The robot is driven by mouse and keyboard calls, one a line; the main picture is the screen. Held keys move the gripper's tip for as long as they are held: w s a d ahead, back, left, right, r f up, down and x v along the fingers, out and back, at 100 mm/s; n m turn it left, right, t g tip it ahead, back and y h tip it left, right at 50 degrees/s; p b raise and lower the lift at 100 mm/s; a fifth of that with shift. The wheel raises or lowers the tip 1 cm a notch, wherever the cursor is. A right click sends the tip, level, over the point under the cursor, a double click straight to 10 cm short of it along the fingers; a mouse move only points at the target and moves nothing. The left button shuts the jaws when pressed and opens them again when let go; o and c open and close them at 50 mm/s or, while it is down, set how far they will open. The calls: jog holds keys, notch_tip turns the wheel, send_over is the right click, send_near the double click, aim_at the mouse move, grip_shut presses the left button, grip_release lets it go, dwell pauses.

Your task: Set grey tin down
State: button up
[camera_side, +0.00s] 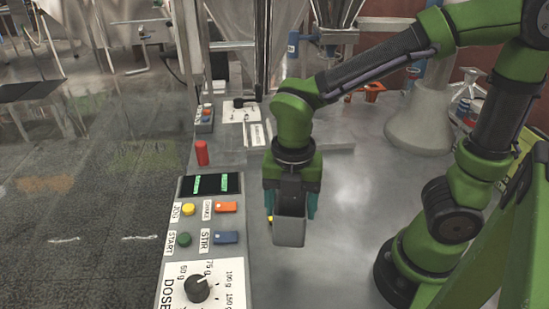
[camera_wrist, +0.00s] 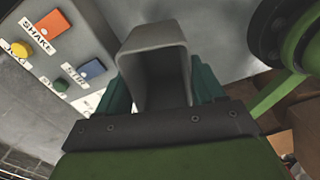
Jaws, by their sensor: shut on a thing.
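The grey tin (camera_side: 289,231) is an open, square-sided container held between the teal fingers of my gripper (camera_side: 291,205). In the side view it hangs below my gripper, just right of the control panel, over the grey metal table (camera_side: 345,190). I cannot tell whether its bottom touches the table. In the wrist view the tin (camera_wrist: 152,62) is in the middle with its open mouth showing a dark inside, and the fingers of my gripper (camera_wrist: 160,88) press on its left and right sides.
The control panel (camera_side: 207,254) with buttons, display and dose dial (camera_side: 198,288) stands close on the left. A red cylinder (camera_side: 202,152) stands behind it. A filler funnel (camera_side: 337,22) is at the back. Bare table lies right of the tin, towards my base.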

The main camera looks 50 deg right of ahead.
jog(key=shift+n, duration=1)
jog(key=shift+f, duration=0.1)
notch_tip(320, 180, down, 10)
jog(key=shift+r, duration=0.25)
jog(key=shift+f, duration=0.1)
jog(key=shift+f, duration=0.1)
jog(key=o, duration=1)
jog(key=shift+o, duration=0.2)
